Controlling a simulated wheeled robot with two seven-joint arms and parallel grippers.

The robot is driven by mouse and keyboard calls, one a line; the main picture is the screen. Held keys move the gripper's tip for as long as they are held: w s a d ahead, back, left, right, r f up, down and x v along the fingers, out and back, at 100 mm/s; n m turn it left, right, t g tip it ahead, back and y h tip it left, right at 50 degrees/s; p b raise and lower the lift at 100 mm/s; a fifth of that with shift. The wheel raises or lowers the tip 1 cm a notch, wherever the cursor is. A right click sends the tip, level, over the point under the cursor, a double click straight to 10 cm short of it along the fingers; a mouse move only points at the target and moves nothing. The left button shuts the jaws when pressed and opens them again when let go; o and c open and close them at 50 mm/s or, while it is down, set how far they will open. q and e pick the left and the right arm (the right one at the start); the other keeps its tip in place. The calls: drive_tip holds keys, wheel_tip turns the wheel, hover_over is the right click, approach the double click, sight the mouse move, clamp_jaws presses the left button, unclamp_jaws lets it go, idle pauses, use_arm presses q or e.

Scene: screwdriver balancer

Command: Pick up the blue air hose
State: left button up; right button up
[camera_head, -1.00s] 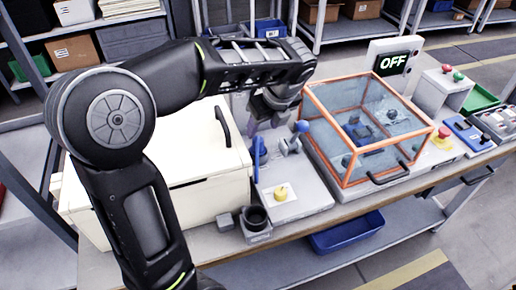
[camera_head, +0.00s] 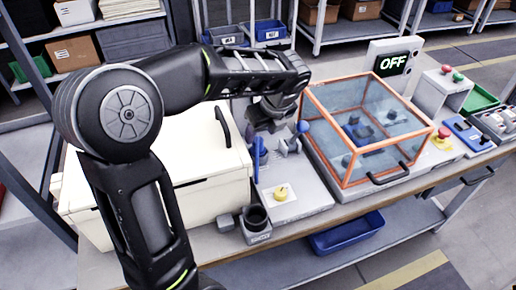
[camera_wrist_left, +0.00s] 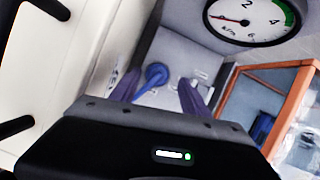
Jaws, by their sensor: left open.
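A blue upright piece (camera_head: 258,150), which looks like the blue air hose, stands on the grey panel beside the cream case. A second blue piece, a round-topped lever (camera_head: 302,126), is to its right. My left gripper (camera_head: 264,120) is above and behind them, dark and partly hidden by its own arm. In the left wrist view, its two purple-grey fingers (camera_wrist_left: 158,90) are spread apart and empty. A blue round-headed piece (camera_wrist_left: 155,73) shows between them, beyond the fingertips; I cannot tell which blue piece this is. My right gripper is out of view.
The cream case (camera_head: 195,150) with black handles stands on the left. An orange-framed clear box (camera_head: 368,125) stands on the right. A pressure gauge (camera_wrist_left: 250,18) is close above the gripper in the wrist view. A yellow knob (camera_head: 281,194) and black cup (camera_head: 256,218) are in front.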

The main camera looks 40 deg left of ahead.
sight(259, 140)
use_arm(q)
drive_tip(key=x, duration=0.5)
drive_tip(key=shift+s+d, duration=0.1)
drive_tip(key=shift+s, duration=0.05)
drive_tip(key=shift+c, duration=0.2)
clamp_jaws()
idle(0.5)
